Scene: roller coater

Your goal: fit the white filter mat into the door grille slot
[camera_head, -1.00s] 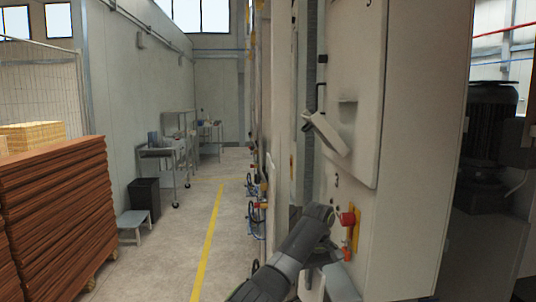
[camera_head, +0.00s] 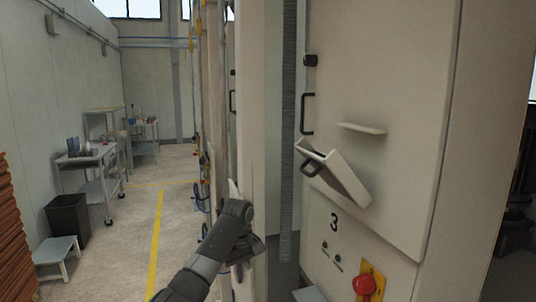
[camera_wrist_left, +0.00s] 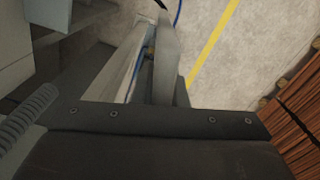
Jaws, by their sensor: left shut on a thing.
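A pale thin slab, which looks like the white filter mat (camera_wrist_left: 170,60), stands edge-on beyond my left gripper in the left wrist view. A narrow pale tip of it (camera_head: 234,190) seems to show above my left gripper (camera_head: 245,245) in the head view. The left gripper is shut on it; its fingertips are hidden. A tilted pale box-like flap (camera_head: 345,178) with a dark opening and a black handle juts from the cabinet door (camera_head: 395,110). It may be the grille slot. My gripper is left of it and apart from it. My right gripper is not in view.
A small ledge (camera_head: 360,128) sticks out above the flap. A red button (camera_head: 364,285) on a yellow plate is below. A dark bin (camera_head: 68,218), a step stool (camera_head: 56,252) and carts stand left. The aisle floor beside the yellow line (camera_head: 157,235) is clear.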

